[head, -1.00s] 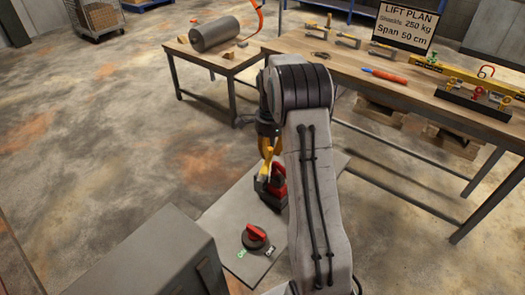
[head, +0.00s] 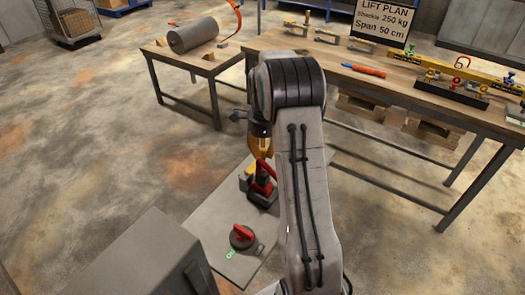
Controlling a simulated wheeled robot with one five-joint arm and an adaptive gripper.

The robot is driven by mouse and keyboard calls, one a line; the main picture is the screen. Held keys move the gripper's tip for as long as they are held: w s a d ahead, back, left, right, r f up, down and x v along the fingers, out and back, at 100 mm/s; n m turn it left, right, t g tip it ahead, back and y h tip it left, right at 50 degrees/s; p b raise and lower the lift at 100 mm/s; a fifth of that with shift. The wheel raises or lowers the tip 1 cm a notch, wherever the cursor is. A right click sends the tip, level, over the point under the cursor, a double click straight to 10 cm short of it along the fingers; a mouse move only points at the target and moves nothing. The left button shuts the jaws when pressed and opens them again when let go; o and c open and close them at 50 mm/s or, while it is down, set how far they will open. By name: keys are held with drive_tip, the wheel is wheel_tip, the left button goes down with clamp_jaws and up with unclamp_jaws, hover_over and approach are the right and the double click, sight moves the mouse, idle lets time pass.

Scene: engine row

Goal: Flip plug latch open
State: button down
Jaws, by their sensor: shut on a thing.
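The plug (head: 262,196) is a dark block with a red latch (head: 264,174) on top. It sits on the grey panel (head: 205,225) in the middle of the head view. The latch stands up from the plug, partly hidden by my gripper and arm. My gripper (head: 258,162) has yellow fingers, is above the plug and is shut on the red latch. The exact contact is small and partly hidden.
A red rotary switch (head: 242,236) with a green label stands on the panel in front of the plug. A grey cabinet (head: 150,262) is at the front left. Wooden workbenches (head: 400,90) with lifting gear stand behind. Open floor lies to the left.

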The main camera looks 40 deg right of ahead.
drive_tip(key=shift+s+f, duration=0.1)
drive_tip(key=shift+f, duration=0.05)
drive_tip(key=c, duration=1.1)
unclamp_jaws()
drive_tip(key=shift+r, duration=0.2)
wheel_tip(320, 180, up, 12)
drive_tip(key=shift+f, duration=0.1)
